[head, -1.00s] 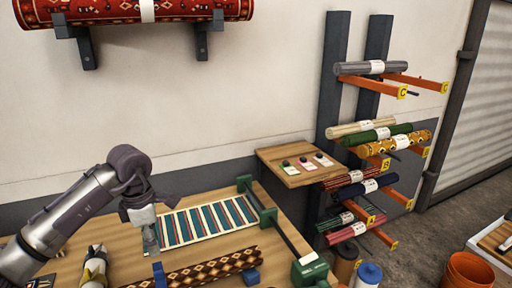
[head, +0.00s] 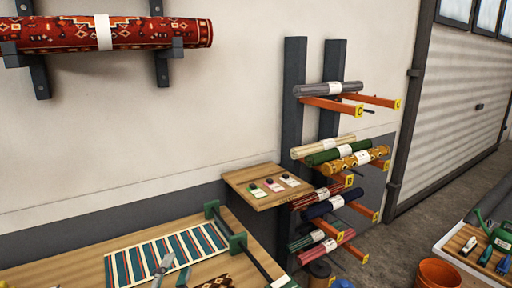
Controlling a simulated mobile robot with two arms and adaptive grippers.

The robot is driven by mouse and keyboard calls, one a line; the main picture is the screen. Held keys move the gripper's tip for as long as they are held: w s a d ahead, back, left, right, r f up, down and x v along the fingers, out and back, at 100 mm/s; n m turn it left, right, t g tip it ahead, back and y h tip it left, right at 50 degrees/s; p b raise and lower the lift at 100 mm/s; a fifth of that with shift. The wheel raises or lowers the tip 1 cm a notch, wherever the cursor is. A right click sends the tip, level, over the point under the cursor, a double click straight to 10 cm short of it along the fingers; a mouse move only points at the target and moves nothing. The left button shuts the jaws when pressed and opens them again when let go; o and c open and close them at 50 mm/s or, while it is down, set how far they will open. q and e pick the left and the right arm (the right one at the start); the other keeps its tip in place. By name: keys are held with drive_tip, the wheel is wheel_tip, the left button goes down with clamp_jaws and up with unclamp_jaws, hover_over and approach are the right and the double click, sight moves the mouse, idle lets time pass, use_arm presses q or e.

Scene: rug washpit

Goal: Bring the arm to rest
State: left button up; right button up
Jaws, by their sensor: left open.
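Only the tip of my left gripper (head: 162,266) shows, at the bottom edge of the head view. It is open, and I see nothing held in it. It appears in front of the striped rug piece (head: 128,266) on the wooden table (head: 55,272); I cannot tell how far above it. The rest of the left arm is out of view. My right gripper is not in view.
A rack (head: 294,100) with rolled rugs on orange arms stands right of the table. A small wooden shelf (head: 240,180) holds several tags. A red rug roll (head: 60,36) hangs on wall brackets. An orange bucket (head: 438,274) stands at lower right.

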use_arm(q)
drive_tip(key=s+a+f+n+g+y, duration=0.25)
drive_tip(key=s+f+n+g, duration=0.2)
drive_tip(key=f, duration=0.35)
drive_tip(key=s+a+f+n+g+y, duration=0.2)
drive_tip(key=s+a+f+n+g, duration=0.15)
drive_tip(key=s+f, duration=0.3)
drive_tip(key=s+d+f+n+g+h, duration=0.1)
drive_tip(key=s+f+n+g, duration=0.1)
drive_tip(key=s+f+g, duration=0.45)
drive_tip(key=s+d+f+n+g+h, duration=0.1)
drive_tip(key=s+f+g, duration=0.15)
drive_tip(key=s, duration=0.65)
wheel_tip(320, 180, down, 26)
drive_tip(key=s, duration=0.1)
drive_tip(key=s+a+f+g, duration=0.1)
drive_tip(key=s+a+f, duration=0.1)
drive_tip(key=s+f, duration=1.4)
drive_tip(key=shift+s+a+f+m, duration=0.15)
drive_tip(key=shift+s+a+m, duration=0.1)
drive_tip(key=shift+a+m, duration=0.05)
